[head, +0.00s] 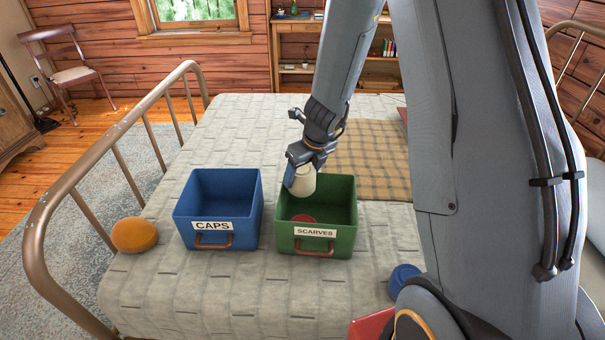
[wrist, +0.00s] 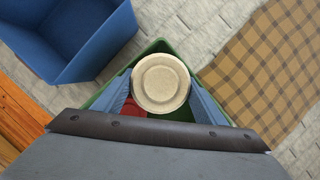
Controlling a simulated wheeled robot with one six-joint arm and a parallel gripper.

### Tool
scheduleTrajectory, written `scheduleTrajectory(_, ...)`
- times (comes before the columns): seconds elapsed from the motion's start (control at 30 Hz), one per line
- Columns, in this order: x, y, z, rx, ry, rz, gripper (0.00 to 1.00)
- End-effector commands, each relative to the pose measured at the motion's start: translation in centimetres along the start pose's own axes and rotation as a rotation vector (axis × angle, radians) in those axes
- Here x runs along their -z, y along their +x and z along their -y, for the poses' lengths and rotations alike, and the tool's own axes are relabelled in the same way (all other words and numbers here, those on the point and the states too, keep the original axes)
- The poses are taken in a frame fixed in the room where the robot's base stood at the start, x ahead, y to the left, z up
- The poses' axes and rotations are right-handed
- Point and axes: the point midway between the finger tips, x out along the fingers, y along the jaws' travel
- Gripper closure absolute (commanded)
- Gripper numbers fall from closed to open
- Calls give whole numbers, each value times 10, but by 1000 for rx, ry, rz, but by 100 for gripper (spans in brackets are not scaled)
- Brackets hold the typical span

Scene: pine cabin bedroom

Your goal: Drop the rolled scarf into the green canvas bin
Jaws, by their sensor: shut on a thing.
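The rolled scarf (head: 303,181) is cream, and my gripper (head: 300,174) is shut on it. The scarf is held over the left part of the green canvas bin (head: 316,256), which is labelled SCARVES. In the wrist view the scarf's round end (wrist: 160,84) sits between the two blue fingers, with the green bin (wrist: 157,46) around and below it. Something red (head: 303,218) lies inside the green bin, partly hidden. I cannot tell exactly how far the scarf's lower end is from the bin's rim.
A blue bin (head: 218,210) labelled CAPS stands left of the green bin. An orange cap-like thing (head: 134,235) lies further left by the bronze bed rail (head: 42,235). A blue roll (head: 404,279) lies at right. A plaid blanket (head: 372,158) lies behind.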

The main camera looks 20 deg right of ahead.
Motion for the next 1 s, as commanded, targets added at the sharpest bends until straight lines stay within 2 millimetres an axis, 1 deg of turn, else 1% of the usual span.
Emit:
scheduleTrajectory(0.17,0,0,0,0,0,0,60)
scheduleTrajectory(0.2,0,0,0,0,0,0,30)
scheduleTrajectory(0.27,0,0,0,0,0,0,20)
scheduleTrajectory(0.3,0,0,0,0,0,0,13)
scheduleTrajectory(0.57,0,0,0,0,0,0,13)
scheduleTrajectory(0.67,0,-5,0,0,0,0,13)
scheduleTrajectory(0.77,-1,-18,0,1,0,1,13)
scheduleTrajectory(1.0,-1,-58,0,1,0,1,13)
